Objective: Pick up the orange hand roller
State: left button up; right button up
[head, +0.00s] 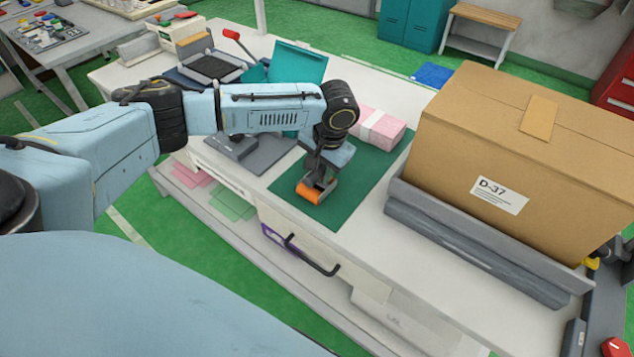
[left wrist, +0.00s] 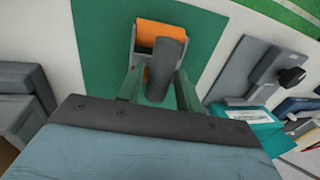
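The orange hand roller (head: 309,192) lies on the green mat (head: 345,197), near the mat's front edge. In the left wrist view its orange drum (left wrist: 160,35) sits in a grey frame, with a dark grey handle (left wrist: 168,65) pointing toward my wrist. My left gripper (head: 318,176) reaches down over the handle end. In the left wrist view its two fingers (left wrist: 160,88) stand apart, one on each side of the handle, with a gap visible at the left finger. Whether the right finger touches the handle cannot be told. My right gripper is in neither view.
A pink pack (head: 378,128) with a white band lies at the mat's back. A large cardboard box (head: 535,150) stands on a grey tray (head: 470,250) to the right. A grey device (head: 262,155) and teal bins (head: 297,62) are left and behind. A drawer handle (head: 312,258) juts out in front.

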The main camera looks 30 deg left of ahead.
aim_at(320, 168)
pick_arm(q)
grip_shut()
jog(key=shift+r, duration=0.15)
notch_tip(320, 168, up, 10)
jog(key=p, duration=0.1)
jog(key=shift+p, duration=0.4)
